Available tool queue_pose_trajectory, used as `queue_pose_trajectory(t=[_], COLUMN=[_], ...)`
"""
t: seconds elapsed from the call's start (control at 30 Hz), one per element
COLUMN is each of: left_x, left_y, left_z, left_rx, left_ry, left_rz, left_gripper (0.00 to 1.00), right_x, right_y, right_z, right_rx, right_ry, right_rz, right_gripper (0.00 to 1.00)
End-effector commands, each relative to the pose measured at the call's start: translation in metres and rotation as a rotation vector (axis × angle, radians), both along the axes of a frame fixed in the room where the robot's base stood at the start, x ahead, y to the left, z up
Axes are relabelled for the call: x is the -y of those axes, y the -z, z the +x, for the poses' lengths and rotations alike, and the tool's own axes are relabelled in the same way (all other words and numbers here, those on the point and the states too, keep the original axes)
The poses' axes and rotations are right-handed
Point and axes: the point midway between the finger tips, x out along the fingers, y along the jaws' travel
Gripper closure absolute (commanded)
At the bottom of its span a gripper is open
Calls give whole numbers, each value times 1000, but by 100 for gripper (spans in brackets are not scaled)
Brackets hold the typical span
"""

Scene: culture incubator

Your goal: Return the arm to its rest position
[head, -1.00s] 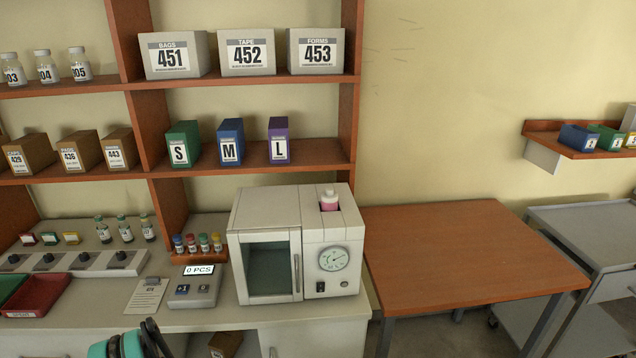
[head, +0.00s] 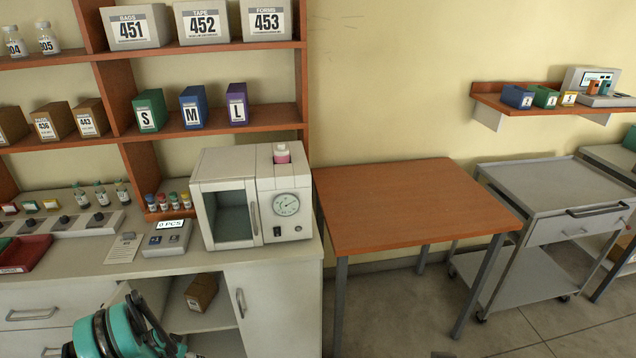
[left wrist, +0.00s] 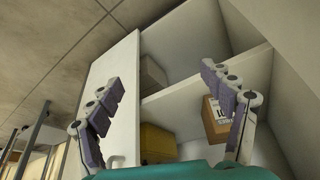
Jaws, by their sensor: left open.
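My left arm shows at the bottom left of the head view, in front of the counter's lower cabinet; its fingertips cannot be made out there. In the left wrist view my left gripper (left wrist: 170,105) is open, its two fingers well apart with nothing between them. Beyond the fingers is the open cabinet (left wrist: 205,72) with shelves. A brown box (left wrist: 216,120) shows behind the right finger, and a yellow-brown box (left wrist: 157,143) sits between the fingers' lines of sight, farther off. My right gripper is not in view.
The white incubator (head: 226,222) stands on the counter, its glass door shut, with a pink-filled bottle (head: 281,155) in its top. A counting scale (head: 167,238) is beside it. A bare wooden table (head: 410,205) and a grey cart (head: 550,190) stand to the right, with floor between.

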Motion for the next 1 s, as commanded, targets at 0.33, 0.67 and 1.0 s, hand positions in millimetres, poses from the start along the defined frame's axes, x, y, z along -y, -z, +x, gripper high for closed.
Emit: queue_pose_trajectory(t=[0.33,0.67,1.0], left_x=[15,60,155], left_y=[-57,-164,-312], left_z=[20,39,11], left_rx=[4,21,64], left_ry=[-14,-42,-85], left_rz=[8,20,32], left_gripper=[20,20,20], right_x=[0,0,0], right_y=[0,0,0], right_z=[0,0,0], right_rx=[0,0,0], right_ry=[0,0,0], right_rz=[0,0,0], right_gripper=[60,60,60])
